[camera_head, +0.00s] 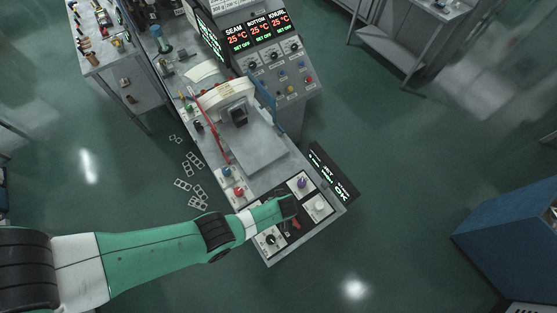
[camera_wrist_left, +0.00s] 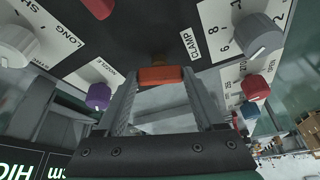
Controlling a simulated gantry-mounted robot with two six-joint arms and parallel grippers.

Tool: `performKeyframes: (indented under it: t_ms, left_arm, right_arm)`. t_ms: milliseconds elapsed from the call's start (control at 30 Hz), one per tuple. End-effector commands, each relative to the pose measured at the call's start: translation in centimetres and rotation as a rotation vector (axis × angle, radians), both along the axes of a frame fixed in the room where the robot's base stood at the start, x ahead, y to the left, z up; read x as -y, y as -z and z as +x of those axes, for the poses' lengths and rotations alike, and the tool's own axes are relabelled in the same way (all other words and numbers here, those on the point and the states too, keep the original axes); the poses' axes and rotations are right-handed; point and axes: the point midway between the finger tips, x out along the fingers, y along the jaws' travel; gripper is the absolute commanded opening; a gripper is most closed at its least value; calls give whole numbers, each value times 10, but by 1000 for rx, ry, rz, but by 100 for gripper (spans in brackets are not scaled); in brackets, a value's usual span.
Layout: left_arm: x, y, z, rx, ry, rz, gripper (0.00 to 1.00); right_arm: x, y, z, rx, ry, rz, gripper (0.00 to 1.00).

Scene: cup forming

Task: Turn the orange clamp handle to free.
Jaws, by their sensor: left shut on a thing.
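The orange clamp handle (camera_wrist_left: 160,75) is at the tips of my left gripper (camera_wrist_left: 161,80) in the left wrist view, with one finger on each side. The gripper is shut on it. A white CLAMP label (camera_wrist_left: 190,44) sits on the dark panel beside the handle. In the head view my left gripper (camera_head: 288,208) reaches over the front control panel (camera_head: 268,257); the handle cannot be made out clearly there. My right gripper is not in view.
A purple knob (camera_wrist_left: 99,96), a red knob (camera_wrist_left: 255,88) and a grey numbered dial (camera_wrist_left: 258,36) stand close around the gripper. A white dial (camera_wrist_left: 14,45) marked LONG is at the left. A readout display (camera_head: 333,172) stands beside the panel.

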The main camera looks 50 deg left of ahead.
Motion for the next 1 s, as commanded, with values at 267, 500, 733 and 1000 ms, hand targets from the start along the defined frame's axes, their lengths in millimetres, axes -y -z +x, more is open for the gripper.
performKeyframes:
  t_ms: [267,500,733,1000]
  left_arm:
    - [1,3,3,0,-225,-1,14]
    - [1,3,3,1,-352,-1,14]
    - [1,1,3,2,-406,-1,14]
    - [1,0,3,4,-417,-1,14]
  right_arm:
    - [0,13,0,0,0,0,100]
    - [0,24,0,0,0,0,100]
    - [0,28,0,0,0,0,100]
    - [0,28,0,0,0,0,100]
